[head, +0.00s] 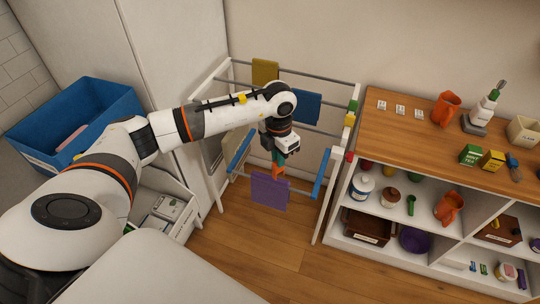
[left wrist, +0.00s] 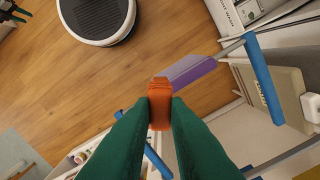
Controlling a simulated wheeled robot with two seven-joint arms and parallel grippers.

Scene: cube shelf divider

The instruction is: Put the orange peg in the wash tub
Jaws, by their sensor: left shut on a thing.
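My left gripper (head: 279,160) is shut on the orange peg (head: 278,169), above and behind the purple cloth of the drying rack. In the left wrist view the orange peg (left wrist: 160,103) sits between the two green fingers (left wrist: 160,108), and its ends stick out past them. The blue tub (head: 100,95), which looks like the wash tub, stands at the far left, well away from the gripper. It has a pale label and a pink thing inside. What looks like my right gripper (left wrist: 14,12) is cut off at the wrist view's top left corner; its jaws are unclear.
The white drying rack (head: 324,196) with grey bars surrounds the gripper; a purple cloth (head: 270,192), a blue cloth (head: 306,108) and an olive cloth (head: 265,71) hang there. Coloured pegs sit on its right post. A shelf unit (head: 395,127) stands right; a white drawer (head: 176,220) is left.

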